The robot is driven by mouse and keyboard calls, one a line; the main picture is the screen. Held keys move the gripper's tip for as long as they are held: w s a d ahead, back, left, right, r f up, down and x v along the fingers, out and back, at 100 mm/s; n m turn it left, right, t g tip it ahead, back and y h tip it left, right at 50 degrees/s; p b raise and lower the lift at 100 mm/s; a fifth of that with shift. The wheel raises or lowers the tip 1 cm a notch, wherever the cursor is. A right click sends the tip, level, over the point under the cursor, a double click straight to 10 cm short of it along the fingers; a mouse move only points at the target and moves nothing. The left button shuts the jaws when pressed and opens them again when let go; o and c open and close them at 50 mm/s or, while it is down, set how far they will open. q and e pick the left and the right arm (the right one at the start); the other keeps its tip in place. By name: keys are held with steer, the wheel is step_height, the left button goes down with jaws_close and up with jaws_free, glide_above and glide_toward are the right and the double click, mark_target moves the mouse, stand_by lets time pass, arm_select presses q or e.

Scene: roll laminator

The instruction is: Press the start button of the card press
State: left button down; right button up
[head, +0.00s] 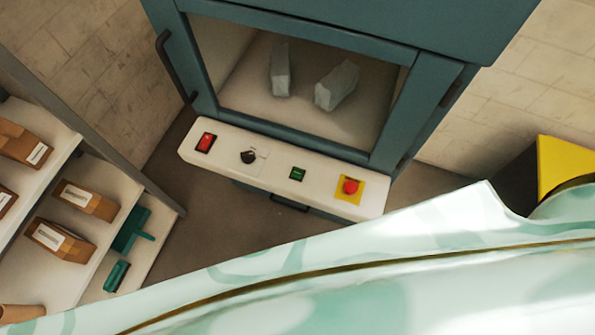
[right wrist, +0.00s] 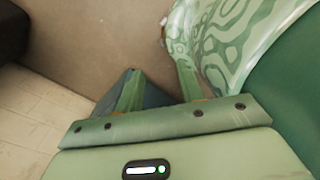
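The card press (head: 345,35) is a blue-green cabinet with a window at the top of the head view. Two grey blocks lie behind its window. Its pale control panel (head: 225,156) carries a red rocker switch (head: 206,142), a black knob (head: 248,157), a small green button (head: 298,174) and a red mushroom button (head: 350,186) on a yellow plate. The green button looks like the start button; its label is too small to read. My right gripper (right wrist: 158,88) is open and empty in the right wrist view, away from the panel. My left gripper is not in view.
A shelf unit (head: 130,187) with brown labelled boxes (head: 62,241) and green items (head: 132,230) stands at the left. A yellow and black object (head: 565,165) is at the right edge. My own pale green body covers the bottom. Bare floor lies between shelf and press.

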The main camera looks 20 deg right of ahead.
jaws_close()
stand_by(1.4)
